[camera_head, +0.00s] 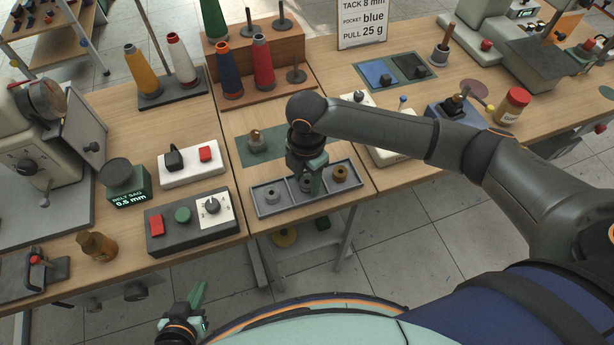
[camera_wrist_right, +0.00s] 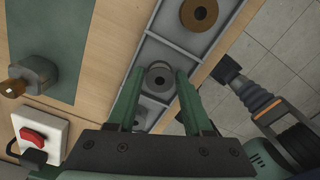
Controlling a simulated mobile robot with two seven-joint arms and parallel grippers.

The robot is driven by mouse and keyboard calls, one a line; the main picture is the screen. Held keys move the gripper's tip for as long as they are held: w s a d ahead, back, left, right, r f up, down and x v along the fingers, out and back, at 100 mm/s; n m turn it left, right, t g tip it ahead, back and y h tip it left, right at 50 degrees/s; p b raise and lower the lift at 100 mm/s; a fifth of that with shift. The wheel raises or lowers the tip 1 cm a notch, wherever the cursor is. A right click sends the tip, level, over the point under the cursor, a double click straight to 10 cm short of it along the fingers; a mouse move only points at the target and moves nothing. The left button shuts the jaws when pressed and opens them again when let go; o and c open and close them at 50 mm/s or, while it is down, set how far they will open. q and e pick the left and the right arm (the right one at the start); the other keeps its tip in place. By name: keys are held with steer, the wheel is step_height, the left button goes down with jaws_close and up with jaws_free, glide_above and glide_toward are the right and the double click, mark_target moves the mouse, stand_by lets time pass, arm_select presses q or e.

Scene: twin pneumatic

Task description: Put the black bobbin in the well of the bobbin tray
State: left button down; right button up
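The bobbin tray (camera_head: 256,203) is a grey tray with three compartments near the table's front edge. A light grey bobbin (camera_head: 271,194) sits in its left compartment and a brown one (camera_head: 340,175) in its right. A dark grey bobbin (camera_wrist_right: 158,80), the darkest in view, appears in the middle compartment, between my right fingertips; the brown bobbin (camera_wrist_right: 198,14) lies beyond. My right gripper (camera_head: 309,184) is over the middle compartment, its fingers open with a gap on each side of the bobbin. My left gripper (camera_head: 196,300) hangs low in front of the tables, away from the tray; its opening is unclear.
A control box (camera_head: 184,222) with buttons stands left of the tray, and a white switch box (camera_head: 190,168) behind it. A green mat (camera_head: 262,147) with a small metal part lies behind the tray. A thread cone rack (camera_head: 256,87) stands farther back.

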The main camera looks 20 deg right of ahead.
step_height(320, 180, up, 12)
steer(key=shift+r+p, duration=0.2)
steer(key=shift+p, duration=0.25)
